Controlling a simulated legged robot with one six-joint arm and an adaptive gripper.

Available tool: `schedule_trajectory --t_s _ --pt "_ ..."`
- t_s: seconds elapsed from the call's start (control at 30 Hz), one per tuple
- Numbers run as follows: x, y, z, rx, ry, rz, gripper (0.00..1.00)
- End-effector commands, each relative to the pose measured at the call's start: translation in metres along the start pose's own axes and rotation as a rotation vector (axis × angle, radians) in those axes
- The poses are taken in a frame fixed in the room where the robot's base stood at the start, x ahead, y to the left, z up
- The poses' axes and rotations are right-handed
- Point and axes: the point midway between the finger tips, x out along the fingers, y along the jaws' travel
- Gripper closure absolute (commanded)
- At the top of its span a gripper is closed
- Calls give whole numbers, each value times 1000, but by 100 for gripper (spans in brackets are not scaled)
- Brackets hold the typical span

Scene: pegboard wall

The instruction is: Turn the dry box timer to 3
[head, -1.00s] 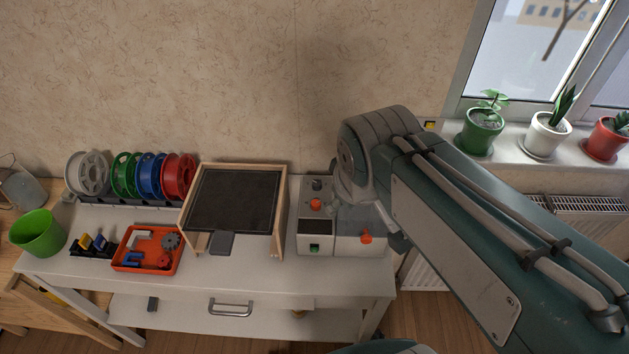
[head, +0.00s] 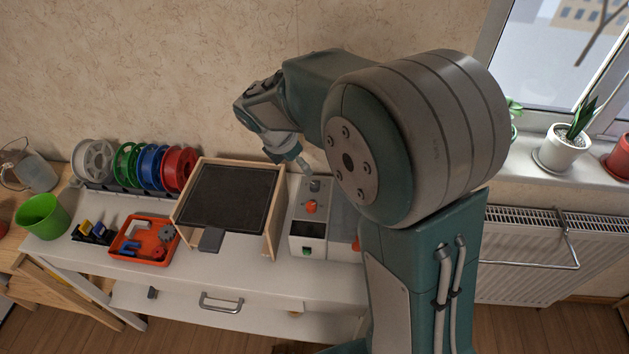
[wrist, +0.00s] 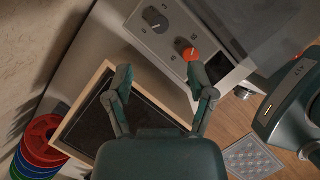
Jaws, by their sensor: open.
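The white dry box (head: 308,229) stands on the table at the right of the wood-framed dark panel. Its control face carries a dark grey knob (head: 315,185) and, nearer the front, an orange knob (head: 311,207). In the wrist view, the grey knob (wrist: 155,20) lies beyond my fingertips, and the orange knob (wrist: 189,54) appears just past the right fingertip. I cannot read which knob is the timer. My gripper (wrist: 160,82) is open and empty. In the head view, my gripper (head: 304,166) hovers by the grey knob, apparently apart from it. My arm hides the box's right part.
The wood-framed dark panel (head: 228,197) stands close at the left of the box. An orange tray (head: 143,240), coloured spools (head: 150,171) and a green cup (head: 42,217) are farther left. Potted plants stand on the windowsill at right. The front table strip is clear.

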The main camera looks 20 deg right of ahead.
Motion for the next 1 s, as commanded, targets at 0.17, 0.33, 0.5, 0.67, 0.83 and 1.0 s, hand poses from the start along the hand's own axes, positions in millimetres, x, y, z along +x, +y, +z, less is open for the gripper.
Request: schedule_trajectory --t_s 0.17,0.33,0.5,0.67,0.83,1.0 --pt "23 -1 0 -1 1 -5 29" --pt "55 -1 0 1 2 -5 29" --pt "84 -2 1 2 3 -3 29" --pt "101 -1 0 3 2 -2 29" --pt "106 -1 0 4 1 0 29" --pt "106 -1 0 4 1 0 29"
